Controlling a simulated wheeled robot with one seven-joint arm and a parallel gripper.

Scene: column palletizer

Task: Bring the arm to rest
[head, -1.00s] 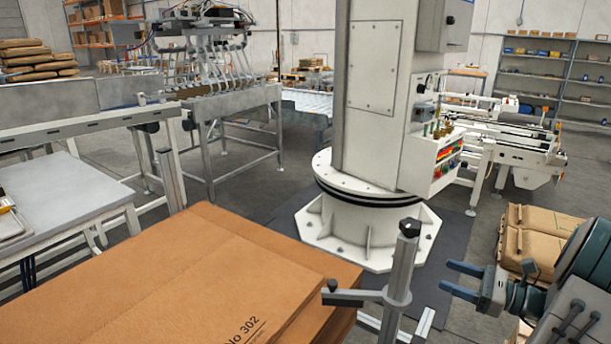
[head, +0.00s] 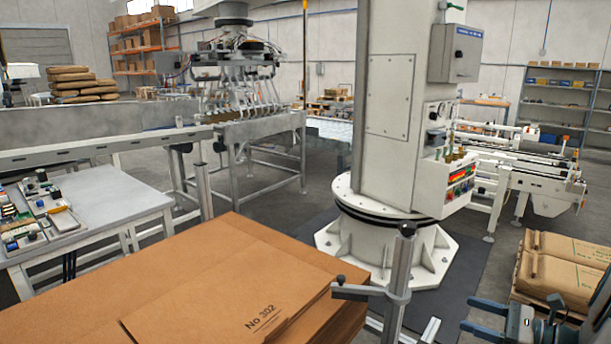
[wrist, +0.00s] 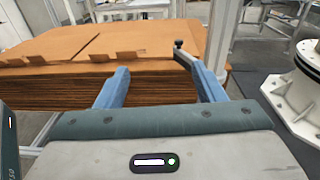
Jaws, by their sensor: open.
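My gripper (head: 476,314) shows at the lower right of the head view, its two blue fingers apart with nothing between them. In the wrist view the open fingers (wrist: 160,90) point toward a stack of brown cardboard sheets (wrist: 90,82). The same stack (head: 190,280), printed "No 302", fills the bottom left and centre of the head view. A grey post with a black-knobbed side bar (head: 400,275) stands between the stack and my gripper. Most of my arm is outside the head view.
The white palletizer column (head: 388,120) stands on a bolted base behind the post. Brown sacks (head: 560,265) lie on a pallet at the right. A workbench (head: 110,195) with small parts is at the left. Dark floor (head: 478,250) is clear between column and sacks.

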